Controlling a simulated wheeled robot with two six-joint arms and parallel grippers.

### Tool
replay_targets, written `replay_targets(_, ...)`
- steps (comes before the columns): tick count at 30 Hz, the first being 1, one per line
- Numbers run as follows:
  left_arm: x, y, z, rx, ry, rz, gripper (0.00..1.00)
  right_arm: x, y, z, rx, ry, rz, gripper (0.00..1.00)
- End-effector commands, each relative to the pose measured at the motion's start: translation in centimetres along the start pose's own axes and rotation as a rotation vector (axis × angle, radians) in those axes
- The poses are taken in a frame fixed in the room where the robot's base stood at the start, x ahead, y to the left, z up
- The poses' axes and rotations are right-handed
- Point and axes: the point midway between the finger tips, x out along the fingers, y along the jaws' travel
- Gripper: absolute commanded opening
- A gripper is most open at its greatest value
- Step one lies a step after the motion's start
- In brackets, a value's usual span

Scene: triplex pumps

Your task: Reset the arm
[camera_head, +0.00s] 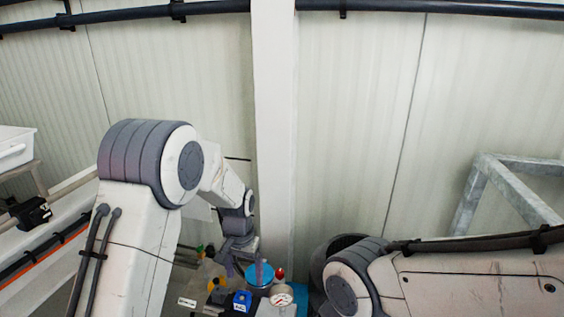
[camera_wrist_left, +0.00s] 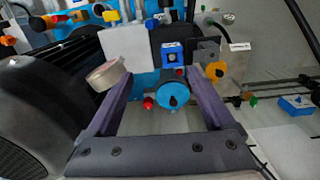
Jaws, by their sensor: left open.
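My left arm comes in from the left in the head view and bends down to the left gripper (camera_head: 243,264). The gripper is above the pump fittings. In the left wrist view the jaws (camera_wrist_left: 156,76) are apart, and nothing is clearly held. A round blue cap (camera_wrist_left: 173,95) with a dark centre shows between the fingers; it also shows in the head view (camera_head: 260,276). I cannot tell whether the fingers touch it. My right arm (camera_head: 440,285) crosses the lower right of the head view; its gripper is out of frame.
A round gauge (camera_head: 282,299), a red knob (camera_head: 280,273) and a blue box (camera_head: 242,301) are close to the left gripper. A yellow handle (camera_wrist_left: 215,71) is right of the fingers. A white column (camera_head: 274,130) and a grey metal frame (camera_head: 505,180) stand behind.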

Motion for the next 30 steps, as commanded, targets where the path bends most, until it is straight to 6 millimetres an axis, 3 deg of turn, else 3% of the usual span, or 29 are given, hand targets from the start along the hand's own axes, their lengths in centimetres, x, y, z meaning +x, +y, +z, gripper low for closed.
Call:
replay_targets(1, -3.3, 1.9, 0.9, 0.030, 0.011, 0.003, 0.87, -1.5, -0.1, -0.1, 0.000, 0.000, 0.000, 0.87)
replay_targets(4, -8.7, 5.8, 4.2, 0.097, 0.021, 0.013, 0.87, -3.6, -0.3, -0.2, 0.000, 0.001, 0.000, 0.87)
replay_targets(6, -12.4, 8.4, 7.4, 0.151, 0.025, 0.022, 0.87, -5.1, -0.4, -0.3, 0.000, 0.001, 0.000, 0.87)
replay_targets(9, -16.8, 11.3, 12.5, 0.225, 0.031, 0.037, 0.87, -7.0, -0.5, -0.4, 0.000, 0.001, 0.000, 0.87)
replay_targets(12, -19.9, 13.0, 17.5, 0.294, 0.035, 0.051, 0.87, -8.8, -0.6, -0.5, 0.000, 0.001, 0.000, 0.87)
replay_targets(15, -21.8, 13.8, 21.5, 0.348, 0.036, 0.065, 0.87, -10.0, -0.7, -0.5, 0.000, 0.001, 0.000, 0.87)
replay_targets(19, -22.8, 14.0, 24.9, 0.394, 0.034, 0.075, 0.87, -10.8, -0.8, -0.6, 0.000, 0.001, 0.000, 0.87)
replay_targets(23, -22.9, 13.9, 26.2, 0.410, 0.033, 0.079, 0.87, -11.0, -0.8, -0.6, 0.000, 0.000, 0.000, 0.87)
replay_targets(30, -22.8, 13.9, 26.2, 0.409, 0.032, 0.079, 0.87, -10.9, -0.8, -0.6, 0.000, 0.000, 0.000, 0.87)
